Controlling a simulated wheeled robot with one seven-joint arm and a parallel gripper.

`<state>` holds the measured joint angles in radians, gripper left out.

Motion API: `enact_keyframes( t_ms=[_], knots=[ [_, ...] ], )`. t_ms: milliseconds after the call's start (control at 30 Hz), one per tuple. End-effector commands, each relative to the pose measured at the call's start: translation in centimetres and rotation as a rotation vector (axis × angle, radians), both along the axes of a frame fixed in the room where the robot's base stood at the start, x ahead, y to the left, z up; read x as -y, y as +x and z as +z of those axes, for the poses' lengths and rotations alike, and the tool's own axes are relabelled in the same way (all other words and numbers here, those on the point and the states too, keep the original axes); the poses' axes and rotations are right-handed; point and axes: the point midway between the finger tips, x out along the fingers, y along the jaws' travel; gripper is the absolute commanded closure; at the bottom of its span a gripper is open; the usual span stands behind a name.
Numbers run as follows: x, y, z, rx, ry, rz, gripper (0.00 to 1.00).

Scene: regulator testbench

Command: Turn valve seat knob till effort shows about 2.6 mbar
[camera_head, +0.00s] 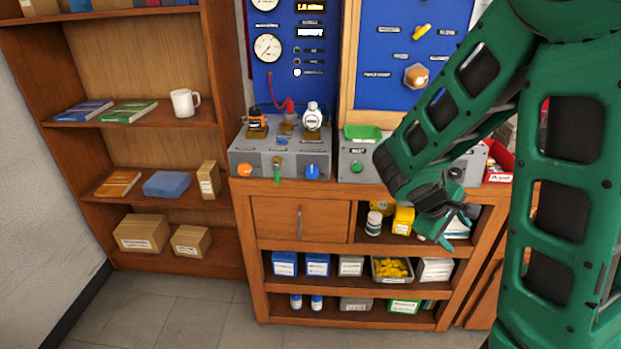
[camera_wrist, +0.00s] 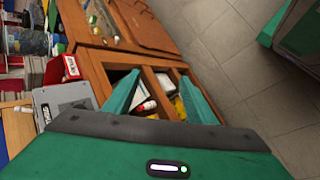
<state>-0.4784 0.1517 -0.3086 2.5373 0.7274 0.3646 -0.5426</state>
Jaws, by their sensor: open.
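A grey control box (camera_head: 280,155) stands on the wooden bench. Its front has an orange knob (camera_head: 244,170), a green lever (camera_head: 277,170) and a blue knob (camera_head: 312,172). Their labels are too small to read, so I cannot tell which is the valve seat knob. A blue panel (camera_head: 285,85) behind carries round gauges and lit displays (camera_head: 311,32); I cannot read an effort value for certain. My gripper (camera_head: 450,228) is open, right of and below these knobs, in front of the bench shelf. In the wrist view my gripper (camera_wrist: 160,100) has nothing between its fingers.
A second grey box (camera_head: 358,153) with a green button stands to the right, partly behind my arm. A red bin (camera_head: 498,162) is at the bench's right end. Shelves below hold boxes. A bookcase (camera_head: 225,80) stands left; the floor (camera_head: 200,300) in front is clear.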

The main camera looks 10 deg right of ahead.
Motion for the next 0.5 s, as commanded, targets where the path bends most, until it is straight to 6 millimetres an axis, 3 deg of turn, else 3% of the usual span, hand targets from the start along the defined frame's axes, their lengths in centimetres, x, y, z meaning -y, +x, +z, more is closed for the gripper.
enact_keyframes(
  t_ms=[267, 367, 500],
  knots=[
    [-4.8, 8.5, 0.5, -0.111, -0.385, 0.483, 0.49],
    [-8.0, 11.4, 1.0, -0.149, -0.541, 0.663, 0.49],
    [-14.0, 14.8, 1.8, -0.198, -0.775, 0.917, 0.49]
  ],
)
